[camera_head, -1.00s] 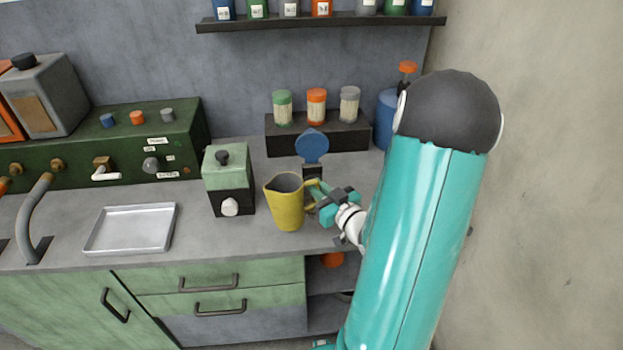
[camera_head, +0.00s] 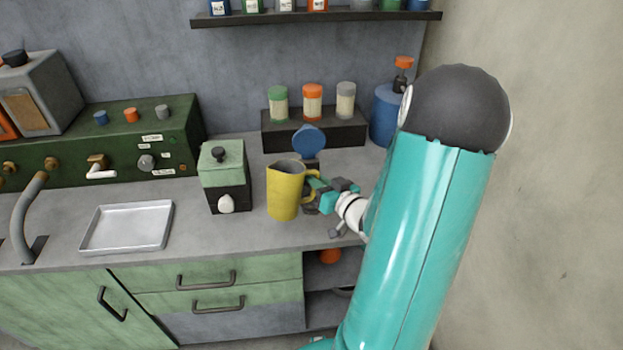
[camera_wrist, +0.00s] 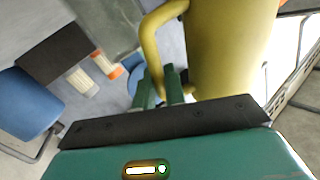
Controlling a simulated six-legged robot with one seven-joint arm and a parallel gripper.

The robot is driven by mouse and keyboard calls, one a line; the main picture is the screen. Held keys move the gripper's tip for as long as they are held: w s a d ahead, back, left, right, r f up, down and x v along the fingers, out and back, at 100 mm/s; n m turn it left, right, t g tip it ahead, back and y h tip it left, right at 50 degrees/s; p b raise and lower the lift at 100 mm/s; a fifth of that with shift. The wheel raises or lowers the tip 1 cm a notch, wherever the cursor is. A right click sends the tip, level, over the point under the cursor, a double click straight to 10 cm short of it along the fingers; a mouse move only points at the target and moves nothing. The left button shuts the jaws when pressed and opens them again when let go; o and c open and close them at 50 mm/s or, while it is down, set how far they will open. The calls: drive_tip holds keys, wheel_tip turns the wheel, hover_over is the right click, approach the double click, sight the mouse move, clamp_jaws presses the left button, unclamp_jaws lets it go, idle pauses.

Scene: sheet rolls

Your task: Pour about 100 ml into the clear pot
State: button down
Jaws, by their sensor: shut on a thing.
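A yellow jug (camera_head: 284,194) with its spout toward the left is near the middle of the head view, over the counter and roughly upright. My gripper (camera_head: 316,188) is to its right, shut on the jug's handle. In the wrist view the jug (camera_wrist: 228,50) fills the upper right, and my gripper's green fingers (camera_wrist: 160,88) close around the lower part of its handle (camera_wrist: 152,40). The inside of the jug looks grey; I cannot tell how much it holds. I cannot make out a clear pot in either view.
A green and black box (camera_head: 225,178) stands just left of the jug. A round blue disc (camera_head: 309,140) is behind it, before a dark rack (camera_head: 345,135) with jars. A blue container (camera_head: 385,115) is at the back right. A metal tray (camera_head: 127,228) lies left.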

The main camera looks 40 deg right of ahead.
drive_tip(key=shift+s+d+r+m, duration=0.1)
drive_tip(key=shift+d+r+m, duration=0.1)
drive_tip(key=shift+r+m, duration=0.15)
drive_tip(key=shift+d+m, duration=0.3)
drive_tip(key=shift+m, duration=0.25)
drive_tip(key=m, duration=0.2)
drive_tip(key=m+g+y, duration=0.1)
drive_tip(key=m, duration=0.3)
drive_tip(key=shift+a+r+g+y, duration=0.25)
drive_tip(key=shift+a+g+y, duration=0.05)
drive_tip(key=shift+a+y, duration=0.1)
drive_tip(key=shift+a+f+m+y, duration=0.3)
drive_tip(key=shift+f+m, duration=0.25)
drive_tip(key=shift+m, duration=0.35)
drive_tip(key=shift+a+r+m, duration=0.15)
drive_tip(key=shift+r+m, duration=0.05)
drive_tip(key=shift+m, duration=0.3)
drive_tip(key=shift+a+y, duration=0.1)
drive_tip(key=shift+y, duration=0.2)
drive_tip(key=shift+a+f+m, duration=0.25)
drive_tip(key=shift+f+m, duration=0.1)
drive_tip(key=shift+m, duration=0.45)
